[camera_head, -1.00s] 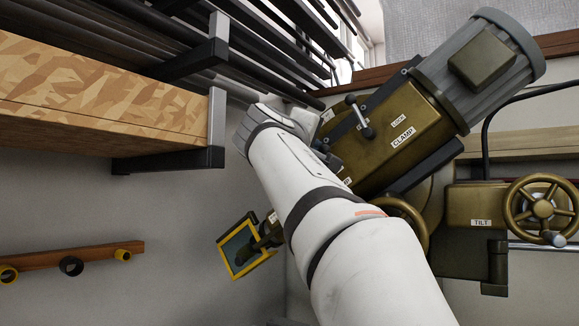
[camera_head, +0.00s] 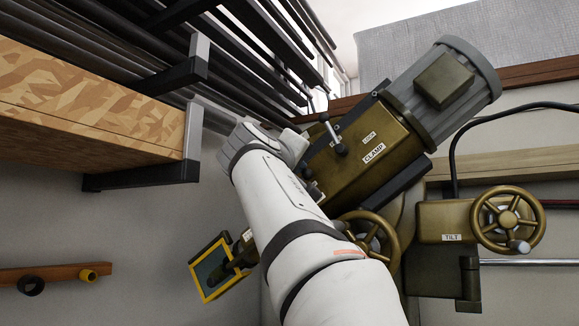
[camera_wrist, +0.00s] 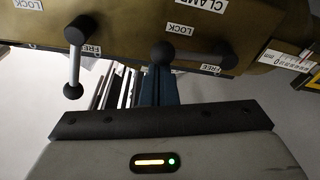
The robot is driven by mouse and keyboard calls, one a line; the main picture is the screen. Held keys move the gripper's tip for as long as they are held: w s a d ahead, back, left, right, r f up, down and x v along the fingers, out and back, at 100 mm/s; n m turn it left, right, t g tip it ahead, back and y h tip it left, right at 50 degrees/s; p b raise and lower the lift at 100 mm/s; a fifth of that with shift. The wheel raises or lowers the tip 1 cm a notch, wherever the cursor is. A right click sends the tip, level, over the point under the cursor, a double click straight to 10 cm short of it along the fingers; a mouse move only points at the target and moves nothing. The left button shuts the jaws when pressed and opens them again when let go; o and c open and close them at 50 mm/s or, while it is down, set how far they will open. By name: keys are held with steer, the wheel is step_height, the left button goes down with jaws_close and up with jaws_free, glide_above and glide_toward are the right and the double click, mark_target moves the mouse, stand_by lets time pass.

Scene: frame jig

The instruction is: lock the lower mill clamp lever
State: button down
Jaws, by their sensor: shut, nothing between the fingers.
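A clamp lever (camera_head: 332,133) with a dark ball end sits on the brass mill head beside LOCK and CLAMP labels; the rest of that side is behind my arm. The wrist view shows two levers. The left one (camera_wrist: 74,65) has a bright rod pointing down to a black ball, near a FREE label. I cannot tell for sure which is the lower lever. My gripper (camera_wrist: 160,72) is shut and empty, its blue fingertips at the right lever's left ball; contact is unclear.
A yellow-framed screen (camera_head: 213,267) is left of my arm. A brass handwheel (camera_head: 370,240) is close on its right, and the TILT handwheel (camera_head: 508,220) is farther right. A wooden board (camera_head: 95,115) on dark brackets and racked bars fill the upper left.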

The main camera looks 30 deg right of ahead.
step_height(320, 180, up, 3)
steer(key=w+p, duration=0.3)
steer(key=p, duration=0.1)
steer(key=b+v, duration=0.4)
steer(key=v, duration=0.7)
steer(key=shift+w+a+f, duration=0.2)
steer(key=shift+w, duration=0.05)
